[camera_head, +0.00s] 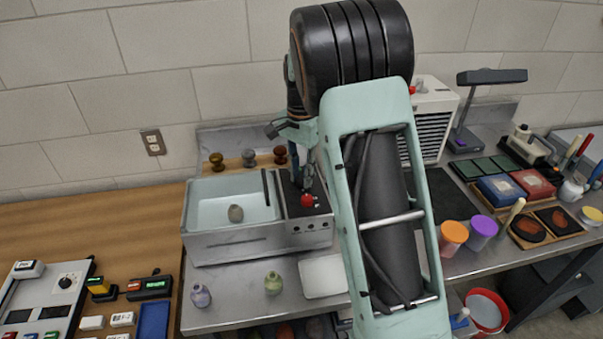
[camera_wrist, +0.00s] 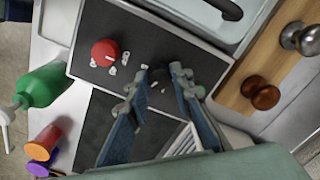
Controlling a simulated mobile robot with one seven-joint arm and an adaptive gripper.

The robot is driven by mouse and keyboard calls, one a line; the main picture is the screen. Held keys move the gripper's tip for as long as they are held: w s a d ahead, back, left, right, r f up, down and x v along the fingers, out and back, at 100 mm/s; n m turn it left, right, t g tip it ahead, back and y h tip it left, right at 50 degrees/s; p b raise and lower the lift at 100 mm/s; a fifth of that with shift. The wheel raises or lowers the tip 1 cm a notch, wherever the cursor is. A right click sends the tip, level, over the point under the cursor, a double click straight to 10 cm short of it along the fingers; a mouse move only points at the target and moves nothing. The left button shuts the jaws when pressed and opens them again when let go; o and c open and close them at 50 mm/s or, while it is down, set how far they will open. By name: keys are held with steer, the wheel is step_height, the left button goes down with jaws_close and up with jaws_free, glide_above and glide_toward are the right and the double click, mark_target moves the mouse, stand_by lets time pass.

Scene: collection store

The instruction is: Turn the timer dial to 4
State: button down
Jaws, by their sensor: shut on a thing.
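The steel basin unit has a dark control panel (camera_wrist: 125,32) on its right side, which also shows in the head view (camera_head: 322,225). A red dial (camera_wrist: 106,53) with a white pointer line and white marks around it stands on the panel, clear of the fingers. It also shows in the head view (camera_head: 307,201). My gripper (camera_wrist: 160,77) is over the panel beside the red dial, its blue fingers shut on a small dark dial mostly hidden between the tips. White marks show near it, but its number and pointer cannot be read. In the head view my gripper (camera_head: 305,180) is partly hidden.
The basin (camera_head: 215,188) holds a small grey-green object. Several round knobs (camera_wrist: 262,93) stand behind it. A green bottle (camera_wrist: 42,87) and orange and purple cups (camera_head: 454,232) are off to the side. A white device with its own black dial (camera_head: 67,281) lies far left.

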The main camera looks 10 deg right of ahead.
mark_target(302, 179)
steer(key=shift+m, duration=0.4)
steer(key=c, duration=1.7)
jaws_free()
step_height(302, 179, up, 12)
steer(key=shift+r, duration=0.1)
